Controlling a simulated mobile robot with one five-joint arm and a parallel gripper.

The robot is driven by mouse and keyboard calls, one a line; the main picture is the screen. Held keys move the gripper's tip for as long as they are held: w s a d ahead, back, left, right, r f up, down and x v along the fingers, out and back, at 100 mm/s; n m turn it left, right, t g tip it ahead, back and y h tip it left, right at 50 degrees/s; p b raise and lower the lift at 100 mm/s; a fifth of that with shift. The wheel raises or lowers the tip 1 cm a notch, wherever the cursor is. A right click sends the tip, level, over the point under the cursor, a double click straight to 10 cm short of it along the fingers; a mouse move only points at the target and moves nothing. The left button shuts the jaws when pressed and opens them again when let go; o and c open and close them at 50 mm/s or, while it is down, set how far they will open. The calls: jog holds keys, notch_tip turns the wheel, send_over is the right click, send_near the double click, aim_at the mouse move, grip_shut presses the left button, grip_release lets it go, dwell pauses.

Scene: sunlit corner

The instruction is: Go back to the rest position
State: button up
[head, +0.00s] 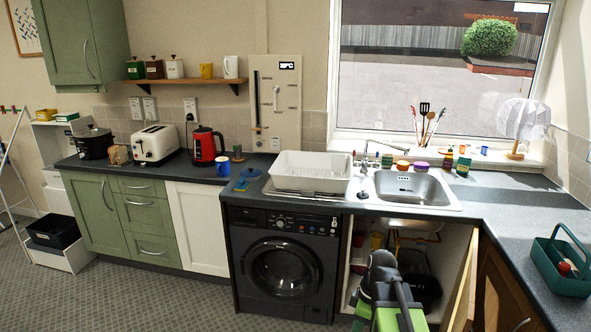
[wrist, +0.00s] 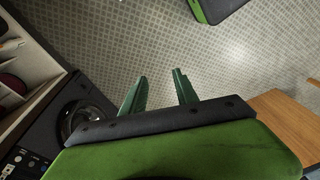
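My gripper (wrist: 160,82) shows in the wrist view with its two green fingers apart. Nothing is between them, and the tiled floor (wrist: 240,70) lies beyond. In the head view my green and black arm rises at the bottom, in front of the open cupboard (head: 444,250) under the sink. My fingers cannot be made out in that view. The black washing machine (head: 284,268) stands left of my arm. It also shows at the left of the wrist view (wrist: 85,108), apart from the fingers.
The cupboard's wooden door (head: 462,290) stands open just right of my arm. A wooden panel (wrist: 285,118) shows at the right of the wrist view. The dark worktop (head: 500,215) runs above and to the right, with a teal caddy (head: 562,272) on it. Open floor lies at the left.

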jog(key=a+m, duration=0.1)
jog(key=m, duration=0.3)
jog(key=s+a+m+h, duration=0.1)
jog(key=m, duration=0.3)
jog(key=s+a+m+h, duration=0.1)
jog(key=m, duration=0.4)
jog(key=shift+s+f, duration=0.2)
